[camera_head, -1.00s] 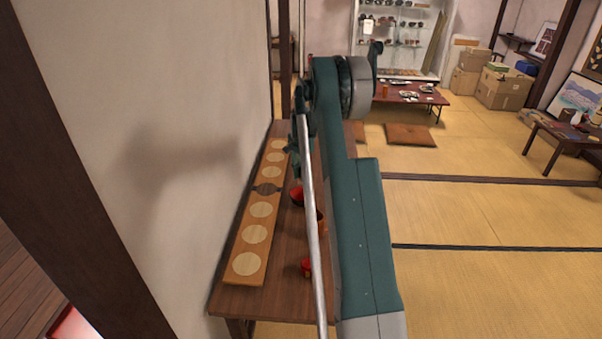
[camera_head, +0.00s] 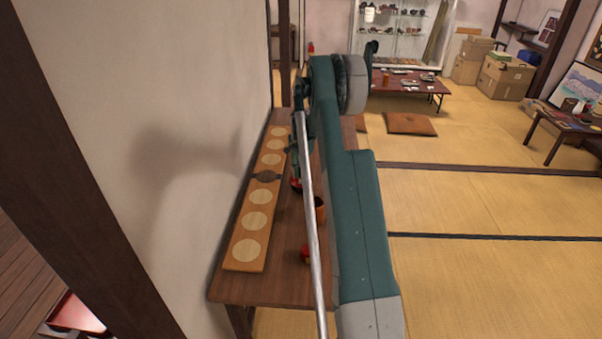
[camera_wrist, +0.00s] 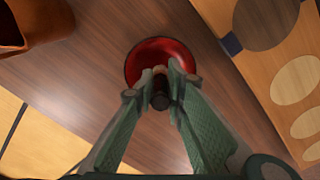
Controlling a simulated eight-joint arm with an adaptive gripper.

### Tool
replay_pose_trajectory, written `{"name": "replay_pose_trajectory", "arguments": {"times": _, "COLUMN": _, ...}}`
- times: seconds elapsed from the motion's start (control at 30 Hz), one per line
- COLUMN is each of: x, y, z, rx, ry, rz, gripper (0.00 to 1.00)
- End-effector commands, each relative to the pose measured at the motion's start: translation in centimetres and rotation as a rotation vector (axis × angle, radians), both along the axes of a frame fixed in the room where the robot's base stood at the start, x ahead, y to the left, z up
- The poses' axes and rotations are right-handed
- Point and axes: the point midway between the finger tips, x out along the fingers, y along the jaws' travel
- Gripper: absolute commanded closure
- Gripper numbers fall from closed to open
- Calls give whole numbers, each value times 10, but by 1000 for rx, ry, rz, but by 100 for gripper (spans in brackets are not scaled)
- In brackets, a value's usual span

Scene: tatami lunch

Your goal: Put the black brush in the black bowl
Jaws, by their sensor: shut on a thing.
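In the wrist view my gripper (camera_wrist: 161,86) is shut on a small dark, rod-like thing, the black brush (camera_wrist: 160,102), seen nearly end-on. Below it is a round bowl (camera_wrist: 142,58) with a glossy red inside and a thin dark rim. The fingers and brush overlap the near part of the bowl. I cannot tell whether the brush touches it. In the head view my gripper (camera_head: 294,152) is just above the bowl (camera_head: 296,186), partly hidden by my arm. The brush cannot be made out there.
A brown cup (camera_head: 320,209) stands near the bowl, and a small red object (camera_head: 305,255) lies nearer on the wooden table (camera_head: 270,288). A long board with pale discs (camera_head: 240,267) runs along the wall side. My arm hides the table's right part.

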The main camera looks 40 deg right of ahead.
Motion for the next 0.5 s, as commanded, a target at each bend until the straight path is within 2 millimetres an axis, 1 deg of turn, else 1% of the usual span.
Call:
{"name": "replay_pose_trajectory", "arguments": {"times": 0.4, "x": 0, "y": 0, "z": -2, "rx": 0, "ry": 0, "rz": 0, "gripper": 96}}
{"name": "replay_pose_trajectory", "arguments": {"times": 0.43, "x": 0, "y": 0, "z": -2, "rx": 0, "ry": 0, "rz": 0, "gripper": 83}}
{"name": "replay_pose_trajectory", "arguments": {"times": 0.5, "x": 0, "y": 0, "z": -2, "rx": 0, "ry": 0, "rz": 0, "gripper": 73}}
